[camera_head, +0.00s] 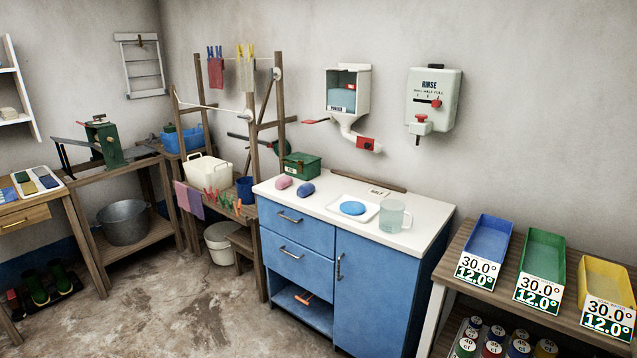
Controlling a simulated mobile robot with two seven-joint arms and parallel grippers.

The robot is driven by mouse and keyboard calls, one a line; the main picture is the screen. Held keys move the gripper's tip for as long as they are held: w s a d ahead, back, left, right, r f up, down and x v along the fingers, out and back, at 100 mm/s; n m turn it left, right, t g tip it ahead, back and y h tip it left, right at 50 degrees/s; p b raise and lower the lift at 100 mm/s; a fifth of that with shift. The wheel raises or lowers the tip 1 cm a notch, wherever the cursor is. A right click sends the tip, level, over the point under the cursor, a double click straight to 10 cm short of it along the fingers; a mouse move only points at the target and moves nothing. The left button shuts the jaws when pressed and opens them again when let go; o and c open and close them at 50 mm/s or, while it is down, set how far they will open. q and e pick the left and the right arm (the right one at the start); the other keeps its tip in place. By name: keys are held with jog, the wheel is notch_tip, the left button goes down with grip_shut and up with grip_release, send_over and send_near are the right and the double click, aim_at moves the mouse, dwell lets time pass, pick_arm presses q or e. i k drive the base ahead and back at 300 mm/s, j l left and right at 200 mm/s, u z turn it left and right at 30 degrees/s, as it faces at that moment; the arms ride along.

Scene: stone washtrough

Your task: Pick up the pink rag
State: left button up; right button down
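A small pink rounded bundle, which looks like the pink rag (283,183), lies on the white top of the blue cabinet, near its back left corner. A similar blue bundle (306,189) lies just to its right, close to it. A red cloth (216,73) hangs from blue pegs higher up. Neither of my grippers is in view.
A green box (301,166) stands behind the bundles. A white tray with a blue disc (352,208) and a clear jug (394,216) stand to their right on the white worktop (318,204). Blue, green and yellow bins (540,252) stand at the right. The floor (190,310) in front is open.

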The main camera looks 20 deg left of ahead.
aim_at(284, 182)
jog(key=i+j+z, duration=0.2)
jog(key=j+z, duration=0.15)
jog(key=i+j+z, duration=0.1)
jog(key=j+z, duration=0.25)
jog(key=i+j+z, duration=0.15)
jog(key=j, duration=0.35)
jog(key=j+z, duration=0.15)
jog(key=j, duration=0.3)
jog(key=i+j, duration=0.1)
jog(key=j, duration=0.6)
jog(key=i+j, duration=0.1)
jog(key=j, duration=0.55)
jog(key=i+j+z, duration=0.1)
jog(key=j, duration=0.6)
jog(key=i+j, duration=0.1)
jog(key=j, duration=0.6)
